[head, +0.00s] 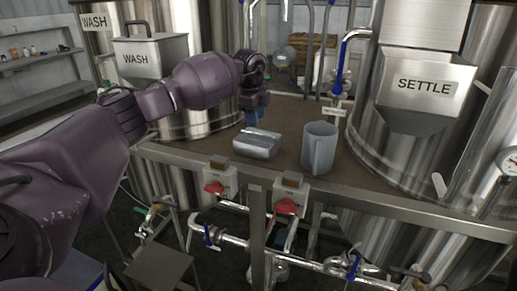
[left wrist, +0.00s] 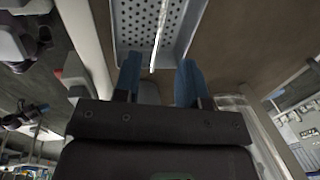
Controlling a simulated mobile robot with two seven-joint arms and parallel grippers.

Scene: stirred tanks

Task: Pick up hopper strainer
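The hopper strainer looks like the silvery metal box (head: 257,144) lying on the brown tabletop in the head view. In the left wrist view the strainer (left wrist: 135,18) shows its perforated face and pale rim at the top, just beyond my fingers. My left gripper (head: 257,108) is above and behind the strainer in the head view, with blue fingertips pointing down. In the left wrist view my left gripper (left wrist: 159,80) has its two blue fingers apart with nothing held between them. My right gripper is not in view.
A grey pitcher (head: 319,147) stands right of the strainer. The SETTLE tank's hopper (head: 424,88) is at right and the WASH hopper (head: 150,58) at left. Pipes run below.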

